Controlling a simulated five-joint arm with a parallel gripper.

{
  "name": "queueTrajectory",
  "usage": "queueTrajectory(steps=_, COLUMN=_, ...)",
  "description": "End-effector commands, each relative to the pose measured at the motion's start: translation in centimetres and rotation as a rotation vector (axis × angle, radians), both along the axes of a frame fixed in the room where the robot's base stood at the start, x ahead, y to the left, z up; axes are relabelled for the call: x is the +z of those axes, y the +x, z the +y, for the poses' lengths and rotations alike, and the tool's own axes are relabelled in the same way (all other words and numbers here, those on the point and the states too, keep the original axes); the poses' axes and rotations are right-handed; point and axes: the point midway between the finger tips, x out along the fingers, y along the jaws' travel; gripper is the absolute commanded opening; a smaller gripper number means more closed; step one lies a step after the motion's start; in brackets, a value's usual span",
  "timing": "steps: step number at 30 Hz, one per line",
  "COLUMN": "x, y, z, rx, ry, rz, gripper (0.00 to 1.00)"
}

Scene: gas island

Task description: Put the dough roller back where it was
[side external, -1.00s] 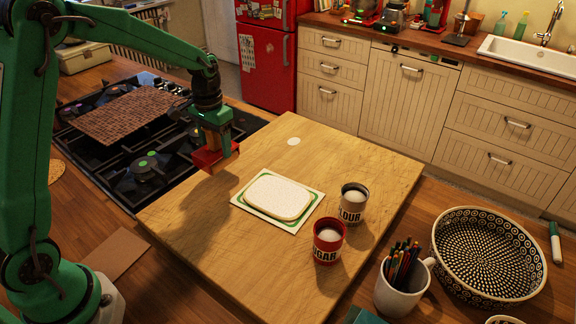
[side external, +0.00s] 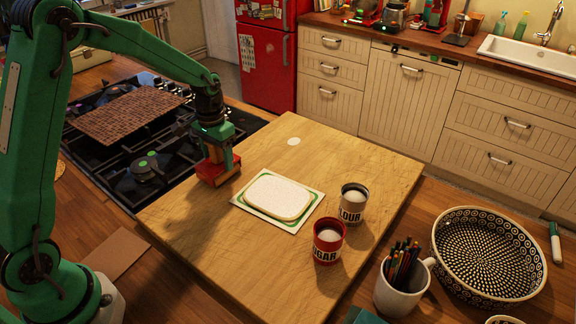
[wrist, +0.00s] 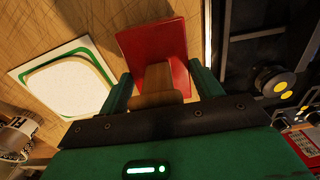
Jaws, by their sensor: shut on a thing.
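The dough roller, a red and wooden piece, is in my gripper (side external: 217,150) at the left edge of the wooden board (side external: 350,150), beside the stove. Its red part (side external: 212,176) faces down, low at the board; I cannot tell whether it touches. In the wrist view, my gripper's green fingers (wrist: 160,92) stand on either side of the roller's wooden part (wrist: 158,80), with the red part (wrist: 150,42) beyond it. The pale dough slab (side external: 278,195) lies on a white mat with a green border (side external: 296,226), right of the roller and apart from it.
A flour tin (side external: 352,203) and a red sugar tin (side external: 328,240) stand on the board's right side. The black stove (side external: 150,190) with a brown mat (side external: 130,113) is to the left. A pencil mug (side external: 397,290) and patterned bowl (side external: 488,258) stand beyond the board's right edge.

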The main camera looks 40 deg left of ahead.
Motion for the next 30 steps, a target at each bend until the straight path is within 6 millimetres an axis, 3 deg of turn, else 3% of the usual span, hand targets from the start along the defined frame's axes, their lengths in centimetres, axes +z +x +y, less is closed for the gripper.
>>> queueTrajectory(steps=7, x=-0.6, y=0.0, z=0.0, rx=0.000, ry=0.000, rz=0.000, gripper=0.38)
queueTrajectory(steps=14, x=-1.3, y=-0.1, z=0.0, rx=0.000, ry=-0.001, rz=0.004, gripper=0.11)
queueTrajectory(steps=17, x=-1.4, y=-0.1, z=0.0, rx=0.000, ry=0.000, rz=0.003, gripper=0.11)
queueTrajectory(steps=18, x=-1.4, y=-0.2, z=0.0, rx=0.000, ry=-0.001, rz=0.005, gripper=0.69)
queueTrajectory(steps=21, x=-1.4, y=-0.2, z=-0.1, rx=0.000, ry=-0.001, rz=0.007, gripper=0.87)
queueTrajectory(steps=30, x=-1.4, y=-0.3, z=-0.1, rx=0.000, ry=-0.001, rz=0.010, gripper=0.87)
